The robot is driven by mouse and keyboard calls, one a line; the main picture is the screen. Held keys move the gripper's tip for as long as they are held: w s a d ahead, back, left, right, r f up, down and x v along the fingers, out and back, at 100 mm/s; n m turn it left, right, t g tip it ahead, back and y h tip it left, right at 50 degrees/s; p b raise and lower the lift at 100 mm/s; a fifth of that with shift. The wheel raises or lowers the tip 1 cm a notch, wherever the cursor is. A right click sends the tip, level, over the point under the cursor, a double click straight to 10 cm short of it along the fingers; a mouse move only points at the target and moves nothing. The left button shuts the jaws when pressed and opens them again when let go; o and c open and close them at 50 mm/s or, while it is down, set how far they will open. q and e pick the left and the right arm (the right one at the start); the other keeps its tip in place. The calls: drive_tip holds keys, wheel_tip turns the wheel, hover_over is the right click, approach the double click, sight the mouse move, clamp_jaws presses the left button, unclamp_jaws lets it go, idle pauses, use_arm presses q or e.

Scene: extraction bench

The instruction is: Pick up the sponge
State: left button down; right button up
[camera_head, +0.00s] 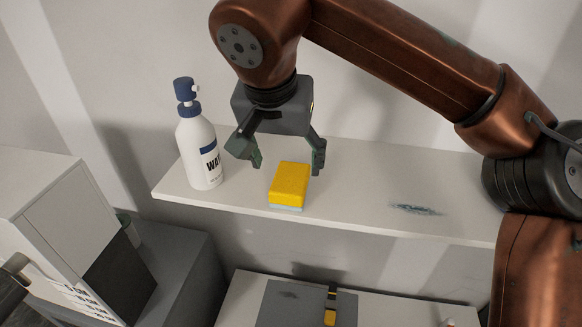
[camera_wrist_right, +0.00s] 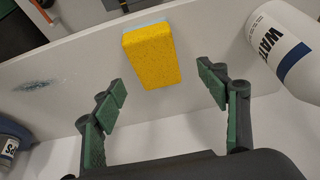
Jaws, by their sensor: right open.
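The yellow sponge (camera_head: 289,184) with a pale blue underside lies on the white shelf (camera_head: 350,190), near its front edge. It also shows in the right wrist view (camera_wrist_right: 151,56), beyond and between the fingertips. My right gripper (camera_head: 288,160) is open above and slightly behind the sponge, with its fingers pointing down on either side. In the right wrist view the open gripper (camera_wrist_right: 163,90) has green finger pads and nothing between them. The sponge appears apart from both fingers.
A white water bottle (camera_head: 199,145) with a blue cap stands left of the sponge, close to my right gripper. It shows in the right wrist view (camera_wrist_right: 282,45). A dark smear (camera_head: 415,209) marks the shelf to the right. A white cabinet (camera_head: 55,220) stands lower left.

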sight(290, 179)
drive_tip(key=shift+s+d+f+p, duration=0.25)
drive_tip(key=shift+s+f+p, duration=0.15)
drive_tip(key=shift+s+f, duration=0.5)
drive_tip(key=w+f, duration=0.2)
drive_tip(key=w+f+p, duration=0.1)
drive_tip(key=w, duration=0.1)
drive_tip(key=shift+w+d+f, duration=0.2)
drive_tip(key=shift+f, duration=0.2)
drive_tip(key=shift+s+f, duration=0.1)
drive_tip(key=shift+s, duration=0.7)
drive_tip(key=shift+w, duration=0.35)
drive_tip(key=shift+w+f, duration=0.2)
drive_tip(key=shift+w, duration=0.05)
drive_tip(key=shift+s, duration=0.4)
drive_tip(key=shift+w, duration=0.25)
drive_tip(key=c, duration=0.3)
drive_tip(key=shift+s, duration=0.15)
drive_tip(key=c, duration=0.3)
use_arm(q)
drive_tip(key=shift+s+r, duration=0.2)
drive_tip(key=shift+r, duration=0.35)
drive_tip(key=shift+s+r, duration=0.2)
drive_tip(key=shift+r, duration=0.3)
use_arm(e)
drive_tip(key=c, duration=0.5)
